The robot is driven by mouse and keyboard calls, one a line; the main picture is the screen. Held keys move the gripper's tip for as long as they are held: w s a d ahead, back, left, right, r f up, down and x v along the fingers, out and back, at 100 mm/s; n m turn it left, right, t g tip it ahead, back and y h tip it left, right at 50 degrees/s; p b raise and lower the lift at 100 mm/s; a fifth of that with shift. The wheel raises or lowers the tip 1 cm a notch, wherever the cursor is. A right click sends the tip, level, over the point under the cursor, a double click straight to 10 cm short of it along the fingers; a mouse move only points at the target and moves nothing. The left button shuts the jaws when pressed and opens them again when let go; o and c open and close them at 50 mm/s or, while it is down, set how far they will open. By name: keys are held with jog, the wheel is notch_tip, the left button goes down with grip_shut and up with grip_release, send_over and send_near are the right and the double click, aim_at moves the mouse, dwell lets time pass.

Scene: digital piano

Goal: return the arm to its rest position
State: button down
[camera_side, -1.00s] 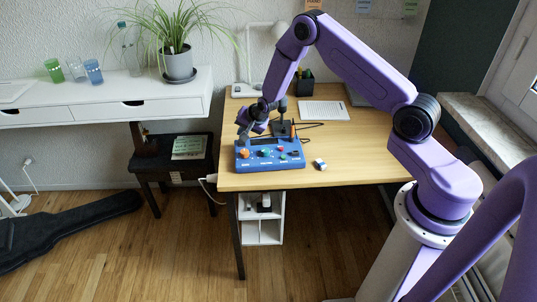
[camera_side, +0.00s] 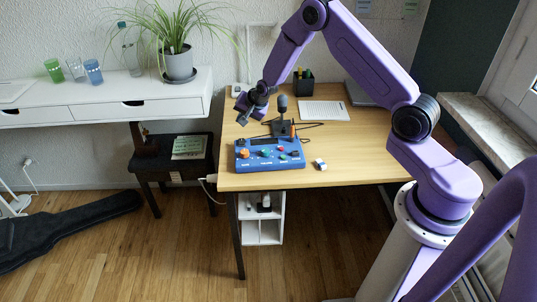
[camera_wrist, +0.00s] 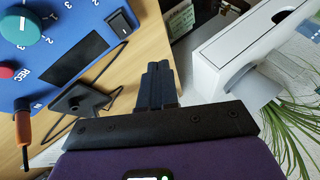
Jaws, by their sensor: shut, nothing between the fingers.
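My gripper (camera_side: 242,116) is shut and empty. In the side view it hangs in the air above the wooden desk (camera_side: 340,173), over the back of the blue control box (camera_side: 270,154) and apart from it. In the wrist view the closed dark fingers (camera_wrist: 158,78) point up the picture, with the blue box (camera_wrist: 50,40) at the left. The box has knobs, a black switch, a dark screen and the letters "REC" beside a red button.
A black microphone on a stand (camera_side: 282,108) is just right of my gripper. A white shelf (camera_side: 100,110) with a potted plant (camera_side: 178,62) stands left.

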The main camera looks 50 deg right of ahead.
jog(key=s+a+r+n+g+y, duration=0.1)
jog(key=s+a+r+n+g, duration=0.1)
jog(key=s+a+r+n, duration=0.6)
jog(key=s+a+r+n+g+y, duration=0.2)
jog(key=s+a+r+n, duration=0.25)
jog(key=s+a, duration=0.65)
jog(key=s+d+r+n+g, duration=0.1)
jog(key=s+d+r+n, duration=0.1)
jog(key=s, duration=0.7)
jog(key=s+d+r+n+g+h, duration=0.1)
jog(key=s+d+r+n, duration=0.1)
jog(key=s+n, duration=0.3)
jog(key=s+d+r+n+g+h, duration=0.1)
jog(key=s+d+r+n, duration=0.1)
jog(key=s, duration=1.1)
jog(key=shift+s+d+n, duration=0.3)
jog(key=shift+d+n, duration=0.4)
jog(key=shift+n, duration=0.55)
